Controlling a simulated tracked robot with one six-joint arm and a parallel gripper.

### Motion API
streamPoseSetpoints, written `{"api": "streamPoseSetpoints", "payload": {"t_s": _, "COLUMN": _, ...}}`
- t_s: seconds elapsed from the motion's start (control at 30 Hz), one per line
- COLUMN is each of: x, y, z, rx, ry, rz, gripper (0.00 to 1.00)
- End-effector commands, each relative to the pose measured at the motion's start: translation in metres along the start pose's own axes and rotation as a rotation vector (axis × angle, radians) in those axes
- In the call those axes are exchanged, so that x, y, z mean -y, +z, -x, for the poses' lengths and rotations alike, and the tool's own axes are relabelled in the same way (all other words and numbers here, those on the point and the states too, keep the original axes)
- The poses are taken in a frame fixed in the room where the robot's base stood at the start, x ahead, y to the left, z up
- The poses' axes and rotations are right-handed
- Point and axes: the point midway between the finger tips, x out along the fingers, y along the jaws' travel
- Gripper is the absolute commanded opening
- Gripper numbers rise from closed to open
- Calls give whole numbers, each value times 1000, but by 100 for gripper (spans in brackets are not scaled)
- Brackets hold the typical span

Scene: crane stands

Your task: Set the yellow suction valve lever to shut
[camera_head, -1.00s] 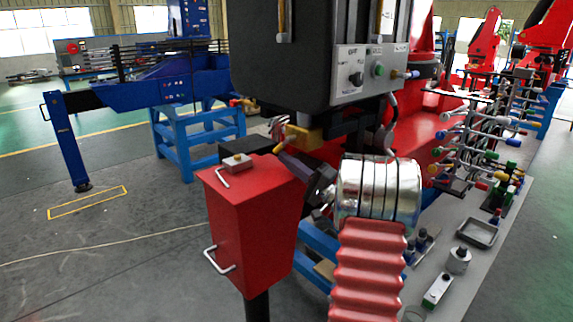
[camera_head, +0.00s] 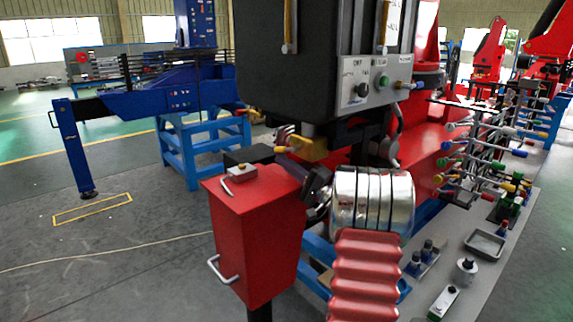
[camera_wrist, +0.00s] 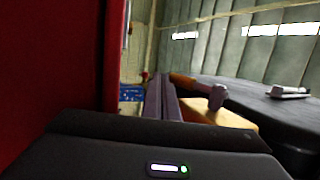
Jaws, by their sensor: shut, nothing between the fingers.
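The yellow valve body (camera_head: 314,149) sits under the dark tank in the head view. Its lever (camera_head: 284,150), with a yellow-orange grip, points left from it. In the wrist view the orange grip (camera_wrist: 182,79) joins a grey lever arm above the yellow valve body (camera_wrist: 238,119). My gripper (camera_wrist: 160,84) is shut and empty. Its grey fingers are just left of the orange grip in that picture; I cannot tell whether they touch it.
A red box (camera_head: 257,222) with handles stands close to my gripper's left. The dark tank (camera_head: 305,60) with a control panel (camera_head: 371,87) hangs over the valve. A bench (camera_head: 500,225) with many coloured levers is at the right. Open floor lies at the left.

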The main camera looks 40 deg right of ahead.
Motion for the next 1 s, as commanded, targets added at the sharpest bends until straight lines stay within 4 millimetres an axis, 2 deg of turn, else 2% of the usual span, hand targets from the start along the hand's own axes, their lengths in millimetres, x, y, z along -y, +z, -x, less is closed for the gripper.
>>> {"api": "streamPoseSetpoints", "payload": {"t_s": 0.47, "x": 0, "y": -1, "z": 7, "rx": -2, "ry": 1, "rz": 1, "gripper": 0}}
{"api": "streamPoseSetpoints", "payload": {"t_s": 0.67, "x": 0, "y": -1, "z": 31, "rx": -3, "ry": 1, "rz": 0, "gripper": 0}}
{"api": "streamPoseSetpoints", "payload": {"t_s": 1.0, "x": 0, "y": -2, "z": 91, "rx": -5, "ry": 1, "rz": 1, "gripper": 0}}
